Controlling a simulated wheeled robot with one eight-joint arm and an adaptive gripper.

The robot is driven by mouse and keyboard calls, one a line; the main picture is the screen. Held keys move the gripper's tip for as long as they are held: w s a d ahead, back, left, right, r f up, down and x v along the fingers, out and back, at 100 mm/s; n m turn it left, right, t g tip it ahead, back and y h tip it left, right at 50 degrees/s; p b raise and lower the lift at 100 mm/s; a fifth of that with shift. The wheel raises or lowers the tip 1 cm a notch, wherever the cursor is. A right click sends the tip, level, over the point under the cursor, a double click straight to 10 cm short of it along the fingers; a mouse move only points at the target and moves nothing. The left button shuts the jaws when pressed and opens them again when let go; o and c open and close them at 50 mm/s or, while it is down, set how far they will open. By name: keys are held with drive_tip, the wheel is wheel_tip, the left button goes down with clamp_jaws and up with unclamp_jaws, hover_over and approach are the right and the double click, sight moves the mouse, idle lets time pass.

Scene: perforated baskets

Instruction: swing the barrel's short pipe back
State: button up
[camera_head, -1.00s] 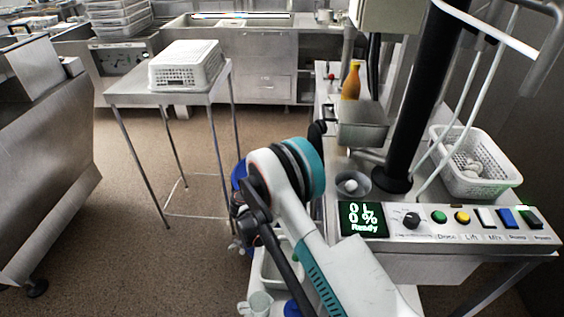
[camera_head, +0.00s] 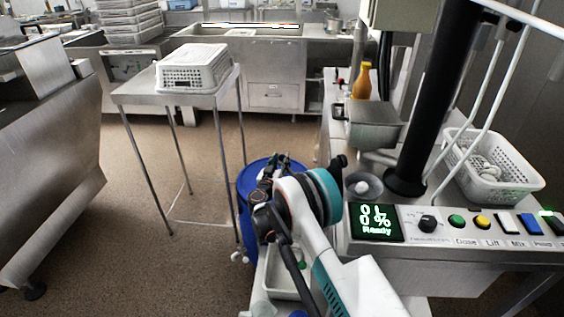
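The blue barrel (camera_head: 244,208) stands on the floor left of the machine counter, partly hidden behind my arm. A small white fitting (camera_head: 240,257) shows low at its front; I cannot tell whether it belongs to the barrel. I cannot make out the barrel's short pipe among the dark parts over its top. My gripper (camera_head: 268,172) appears as a small dark shape over the barrel's top, beyond my white and teal arm. Its fingers are too small and overlapped to tell whether they are open or touch anything.
A steel table (camera_head: 140,91) with an upturned white basket (camera_head: 192,69) stands left of the barrel. At right, the counter carries a control panel reading "Ready" (camera_head: 376,221), a black column (camera_head: 432,100) and a white basket (camera_head: 496,178). Floor between the left machine and table is clear.

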drive_tip(key=shift+x, duration=1.1)
clamp_jaws()
